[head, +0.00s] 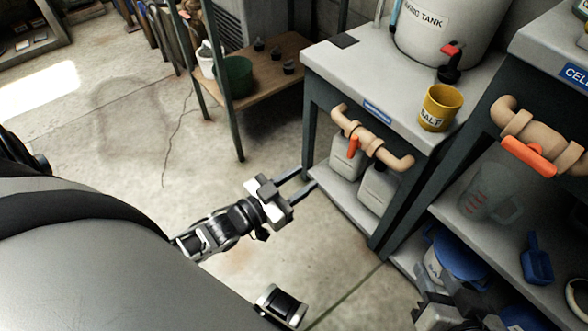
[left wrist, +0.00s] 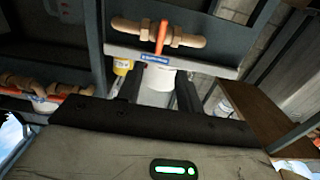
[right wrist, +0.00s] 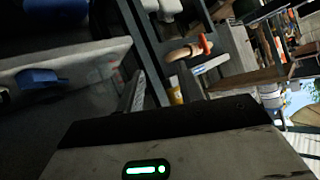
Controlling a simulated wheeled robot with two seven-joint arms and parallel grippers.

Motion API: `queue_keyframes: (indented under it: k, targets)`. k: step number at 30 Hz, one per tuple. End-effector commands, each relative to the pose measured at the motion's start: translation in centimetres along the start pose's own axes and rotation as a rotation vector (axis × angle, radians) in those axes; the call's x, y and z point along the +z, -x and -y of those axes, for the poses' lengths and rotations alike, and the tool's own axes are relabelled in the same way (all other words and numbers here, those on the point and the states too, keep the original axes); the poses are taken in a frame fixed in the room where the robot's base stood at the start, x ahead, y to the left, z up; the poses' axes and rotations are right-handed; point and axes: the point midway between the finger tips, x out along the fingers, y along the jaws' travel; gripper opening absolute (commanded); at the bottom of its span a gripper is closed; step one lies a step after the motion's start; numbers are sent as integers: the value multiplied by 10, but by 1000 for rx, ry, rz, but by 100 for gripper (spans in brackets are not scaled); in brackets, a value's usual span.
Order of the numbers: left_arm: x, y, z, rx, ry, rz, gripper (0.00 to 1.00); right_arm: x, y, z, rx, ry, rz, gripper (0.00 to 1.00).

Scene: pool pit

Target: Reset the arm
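My left gripper (head: 308,179) reaches out over the concrete floor in the middle of the head view, just left of the workbench's lower shelf. Its two dark fingers are apart with nothing between them. My right gripper (head: 440,312) shows partly at the bottom right edge of the head view, in front of the right bench's lower shelf. In the right wrist view its fingers (right wrist: 160,85) stand apart, with nothing held. The task names no other object.
The workbench (head: 335,62) carries a tank (head: 430,35) and a yellow salt cup (head: 440,107). Pipes with orange-handled valves (head: 370,138) stick out in front. White jugs (head: 347,160) stand below. A blue scoop (head: 536,260) is right. Open floor (head: 120,130) lies left.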

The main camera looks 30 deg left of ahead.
Motion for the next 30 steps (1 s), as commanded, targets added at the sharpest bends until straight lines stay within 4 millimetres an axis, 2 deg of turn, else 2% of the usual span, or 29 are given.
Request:
queue_keyframes:
  k: [6,22,30]
  targets:
    - [0,13,0,-1,0,0,36,4,-2,-3,7,-2,22,36]
    - [-2,13,0,-1,0,0,36,-2,0,-1,5,-5,6,36]
    - [-49,13,1,-1,0,0,36,-40,37,0,52,-1,-24,36]
